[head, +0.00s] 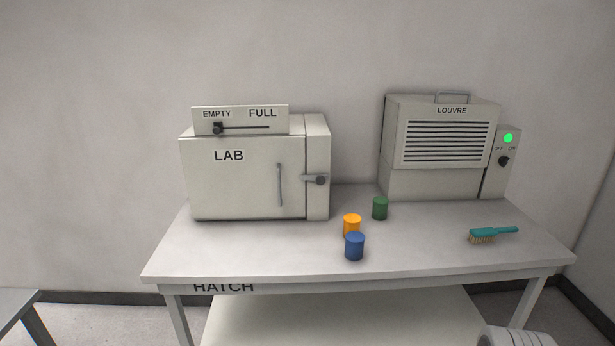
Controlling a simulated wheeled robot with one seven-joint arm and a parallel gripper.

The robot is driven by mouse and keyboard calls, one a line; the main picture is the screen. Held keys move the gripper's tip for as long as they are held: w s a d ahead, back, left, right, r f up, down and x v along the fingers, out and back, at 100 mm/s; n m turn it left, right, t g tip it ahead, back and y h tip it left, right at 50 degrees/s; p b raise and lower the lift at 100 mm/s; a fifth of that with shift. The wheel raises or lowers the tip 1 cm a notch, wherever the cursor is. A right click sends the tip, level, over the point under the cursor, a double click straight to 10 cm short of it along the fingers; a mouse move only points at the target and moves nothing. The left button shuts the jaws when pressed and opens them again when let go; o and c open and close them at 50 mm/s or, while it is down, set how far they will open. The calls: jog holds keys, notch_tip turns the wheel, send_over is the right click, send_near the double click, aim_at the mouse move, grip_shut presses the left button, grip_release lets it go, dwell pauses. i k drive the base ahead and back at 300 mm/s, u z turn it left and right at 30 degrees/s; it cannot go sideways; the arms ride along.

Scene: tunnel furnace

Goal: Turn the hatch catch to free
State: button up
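A pale box marked LAB (250,185) stands on the left of the table in the head view. Its front door is shut and has a vertical bar handle (280,185). A catch (316,180) sits on the frame strip right of the door. Its grey lever lies about level, pointing left from a dark round pivot across the door's right edge. The word HATCH (224,287) is on the table's front edge below this box.
The table (420,250) carries orange (352,225), blue (355,247) and green (380,208) cylinders right of the box. A teal brush (492,234) lies at the right. A LOUVRE unit (440,150) with a lit green lamp (508,138) stands behind. The front left tabletop is clear.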

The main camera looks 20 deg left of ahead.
aim_at(320, 179)
jog(key=u, duration=0.55)
jog(key=i, duration=0.75)
jog(key=u, duration=1.3)
jog(key=i, duration=0.4)
jog(key=u, duration=0.35)
